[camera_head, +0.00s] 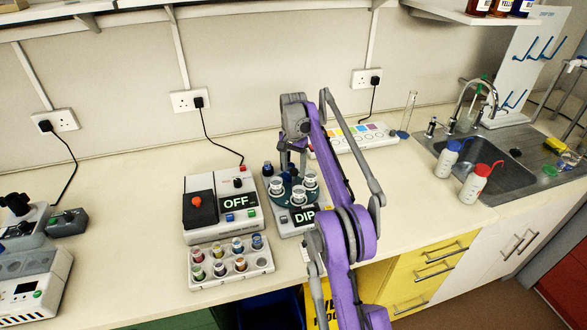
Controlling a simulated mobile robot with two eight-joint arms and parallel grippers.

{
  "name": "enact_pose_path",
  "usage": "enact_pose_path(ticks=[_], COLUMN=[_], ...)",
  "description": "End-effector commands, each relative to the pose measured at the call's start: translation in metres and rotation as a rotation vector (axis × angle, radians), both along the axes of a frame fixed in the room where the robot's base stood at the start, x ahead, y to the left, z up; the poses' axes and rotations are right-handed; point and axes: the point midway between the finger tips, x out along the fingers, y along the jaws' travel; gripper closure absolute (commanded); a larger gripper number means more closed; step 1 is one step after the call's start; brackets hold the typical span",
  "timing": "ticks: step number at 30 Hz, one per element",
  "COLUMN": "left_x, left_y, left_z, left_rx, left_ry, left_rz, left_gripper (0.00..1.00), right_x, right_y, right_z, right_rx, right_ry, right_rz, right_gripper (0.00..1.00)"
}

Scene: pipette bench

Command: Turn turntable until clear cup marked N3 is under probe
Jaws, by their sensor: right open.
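The turntable (286,201) is a dark green disc on a grey device (283,219) whose display reads "DIP", partly covered by my arm. Several clear cups with pale tops stand on it, one at the front (299,198) and one at the right (310,179). Their markings are too small to read, so I cannot tell which is N3. I cannot make out the probe clearly. My right gripper (291,165) is open and points down over the back of the turntable. I cannot tell whether it touches anything. My left gripper is not in view.
Left of the turntable is a box (221,203) with a red button and an "OFF" display. A rack (231,265) of several coloured vials stands before it. A palette strip (357,139) lies behind right. Bottles (475,184) stand by the sink (490,165).

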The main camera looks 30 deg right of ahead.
Motion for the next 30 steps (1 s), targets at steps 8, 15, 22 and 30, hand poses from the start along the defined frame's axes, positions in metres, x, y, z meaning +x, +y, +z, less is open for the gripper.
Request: enact_pose_path(ticks=[8,15,22,30], left_x=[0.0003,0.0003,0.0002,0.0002], left_y=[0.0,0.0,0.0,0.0], left_z=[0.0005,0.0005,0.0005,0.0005], left_rx=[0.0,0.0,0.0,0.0], left_ry=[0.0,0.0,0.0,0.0], left_rz=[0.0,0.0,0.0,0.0], left_gripper=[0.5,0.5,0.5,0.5], right_x=[0.0002,0.0002,0.0001,0.0001], right_y=[0.0,-0.0001,-0.0002,-0.0002], right_z=[0.0008,0.0008,0.0009,0.0009], right_rx=[0.0,0.0,0.0,0.0], right_ry=[0.0,0.0,0.0,0.0], right_rz=[0.0,0.0,0.0,0.0], right_gripper=[0.5,0.93,1.0,1.0])
